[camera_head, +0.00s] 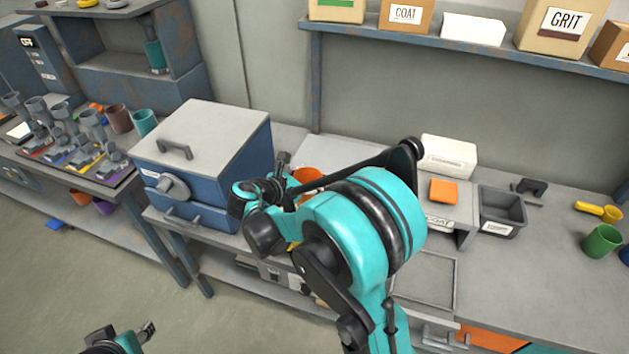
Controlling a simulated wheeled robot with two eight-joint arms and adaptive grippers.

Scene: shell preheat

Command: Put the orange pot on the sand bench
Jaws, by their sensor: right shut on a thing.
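The orange pot (305,175) is mostly hidden behind my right arm, and only part of its orange side shows. My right gripper (284,165) is shut on it, just to the right of a blue box with a grey lid and over the bench. The arm covers much of the grip. My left gripper (148,329) is low at the bottom left, over the floor and away from the benches; its jaw opening is not clear. A long grey bench (545,270) runs along the wall; I see no label reading sand.
The blue lidded box (205,160) stands left of my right gripper. A stand labelled COAT (462,215), a dark bin (502,212) and a green cup (602,241) stand to the right. Several cups crowd the left table (115,195). Bare bench lies at front right.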

